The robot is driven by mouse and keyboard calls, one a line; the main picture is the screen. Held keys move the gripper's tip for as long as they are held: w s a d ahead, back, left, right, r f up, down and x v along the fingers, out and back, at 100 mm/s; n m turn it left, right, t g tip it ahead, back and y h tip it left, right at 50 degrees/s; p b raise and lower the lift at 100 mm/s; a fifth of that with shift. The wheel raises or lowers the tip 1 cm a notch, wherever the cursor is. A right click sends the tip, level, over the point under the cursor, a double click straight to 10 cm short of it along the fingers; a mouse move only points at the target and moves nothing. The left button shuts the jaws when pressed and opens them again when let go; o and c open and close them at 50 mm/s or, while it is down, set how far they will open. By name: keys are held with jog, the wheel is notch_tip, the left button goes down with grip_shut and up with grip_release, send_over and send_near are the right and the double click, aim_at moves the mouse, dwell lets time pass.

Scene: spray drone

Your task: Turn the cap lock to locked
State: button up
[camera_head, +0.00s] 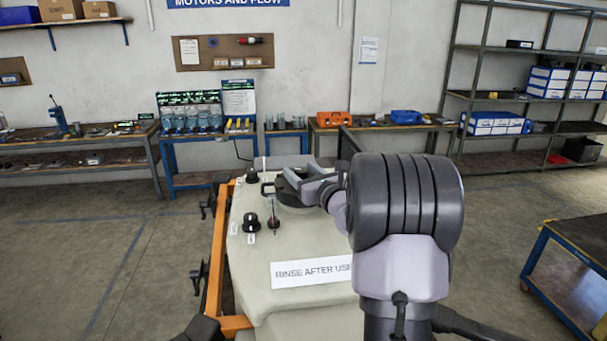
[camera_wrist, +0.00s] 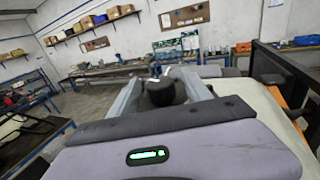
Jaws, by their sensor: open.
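The beige tank body (camera_head: 262,250) carries a broad cap (camera_head: 290,204) at its far middle, partly hidden under my gripper (camera_head: 283,178). My gripper reaches in from the right, level and low over the cap, with its jaws open. In the wrist view my gripper (camera_wrist: 163,82) shows two grey fingers spread apart. A dark rounded knob (camera_wrist: 160,93) shows between them; I cannot tell whether a finger touches it. No lock marking is readable, so I cannot tell the lock's setting.
A small black knob (camera_head: 251,177) stands left of my gripper. A larger black knob (camera_head: 251,222) and a thin upright lever (camera_head: 273,219) stand nearer. A label (camera_head: 311,272) lies in front. An orange frame (camera_head: 217,250) runs along the left side.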

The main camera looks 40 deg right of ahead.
jog(key=s+a+b, duration=0.2)
jog(key=s+a, duration=0.1)
jog(key=s, duration=1.4)
jog(key=shift+a+b, duration=0.2)
jog(key=shift+b, duration=0.1)
